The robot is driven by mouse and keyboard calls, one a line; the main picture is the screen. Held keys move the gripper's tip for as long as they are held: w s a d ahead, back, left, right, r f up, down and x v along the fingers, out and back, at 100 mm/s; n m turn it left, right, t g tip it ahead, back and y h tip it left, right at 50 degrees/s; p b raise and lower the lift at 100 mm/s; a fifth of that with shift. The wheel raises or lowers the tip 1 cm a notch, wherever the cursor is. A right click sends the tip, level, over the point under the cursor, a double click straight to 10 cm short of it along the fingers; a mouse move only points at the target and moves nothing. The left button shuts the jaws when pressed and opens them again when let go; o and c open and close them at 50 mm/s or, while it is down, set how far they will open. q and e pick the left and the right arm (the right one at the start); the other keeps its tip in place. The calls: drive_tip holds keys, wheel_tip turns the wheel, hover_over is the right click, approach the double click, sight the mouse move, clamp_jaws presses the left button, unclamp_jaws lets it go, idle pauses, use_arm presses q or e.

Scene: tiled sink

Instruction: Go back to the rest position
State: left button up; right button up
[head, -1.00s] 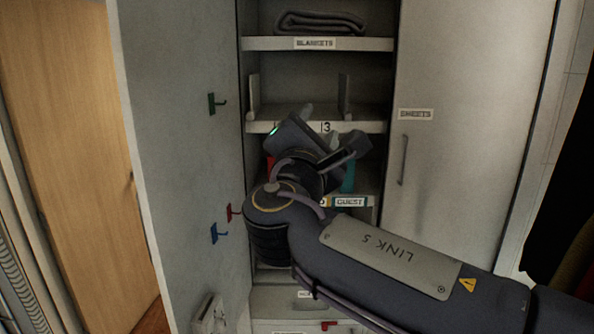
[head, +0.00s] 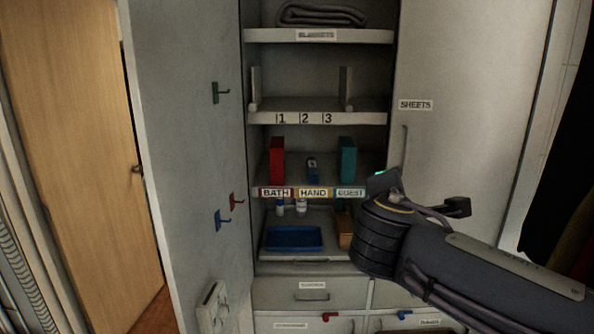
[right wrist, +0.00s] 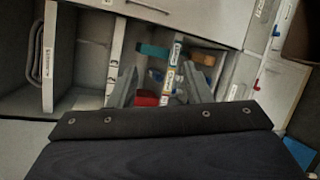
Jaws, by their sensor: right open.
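My right arm comes in from the right in the head view, with its wrist in front of the cabinet's right part. Its fingertips are not clearly seen there. In the right wrist view my right gripper (right wrist: 160,86) is open, with two grey fingers apart and nothing held between them. Beyond the fingers that view shows the shelves turned sideways, with a red block (right wrist: 146,98) and a teal block (right wrist: 153,50). My left gripper is in neither view.
The open cabinet has a folded blanket (head: 321,14), a numbered shelf (head: 350,118), and a shelf labelled bath, hand and guest (head: 313,193). A blue tray (head: 294,238) sits below. The open door (head: 180,130) with hooks is left; the closed sheets door (head: 465,100) is right.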

drive_tip(key=s+d+f+m+g+y+b, duration=0.15)
drive_tip(key=s+d+f+m+g, duration=0.3)
drive_tip(key=f, duration=0.55)
drive_tip(key=s+d+f+m+g+y+b, duration=0.1)
drive_tip(key=s+d+f+m+g+b, duration=0.1)
drive_tip(key=s+d+f+m, duration=0.5)
drive_tip(key=s+a+f+m+g+y+b, duration=0.1)
drive_tip(key=s+a+f+m+y+b, duration=0.1)
drive_tip(key=s+f, duration=0.6)
drive_tip(key=s+a+f+m+g+y+b, duration=0.1)
drive_tip(key=s+a+f+m+y, duration=0.4)
drive_tip(key=s+f, duration=0.3)
wheel_tip(320, 180, down, 2)
drive_tip(key=shift+s+a+f+m+b, duration=0.2)
drive_tip(key=shift+s+a+m+b, duration=0.15)
drive_tip(key=shift+m, duration=0.5)
